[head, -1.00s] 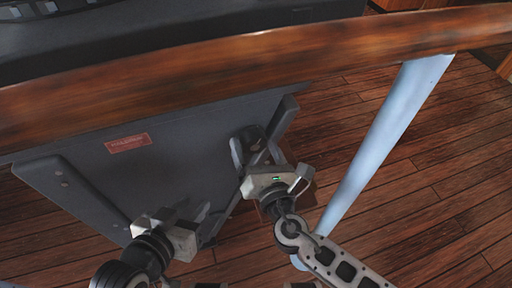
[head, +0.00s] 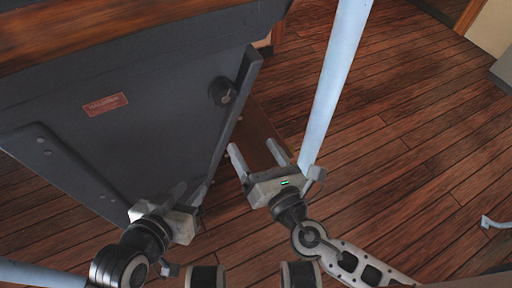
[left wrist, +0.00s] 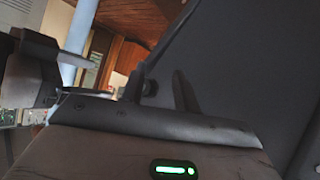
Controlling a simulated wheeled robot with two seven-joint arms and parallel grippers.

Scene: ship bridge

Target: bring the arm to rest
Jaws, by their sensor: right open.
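My right gripper (head: 258,152) is open and empty, its two pale fingers apart and pointing up the picture over the wooden floor. It is below and right of the black knob (head: 222,92) on the dark grey panel (head: 150,140), apart from it. My left gripper (head: 187,192) is at the lower left, in front of the panel's lower part; its finger gap is hard to judge. I see nothing held in it. The left wrist view shows its dark body, and part of my right gripper (left wrist: 45,75) at the left edge.
A wooden rail (head: 100,30) runs along the console's top. A light blue pole (head: 335,85) rises just beyond my right gripper. A red label (head: 106,104) is on the panel. The plank floor (head: 420,150) at right is largely clear.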

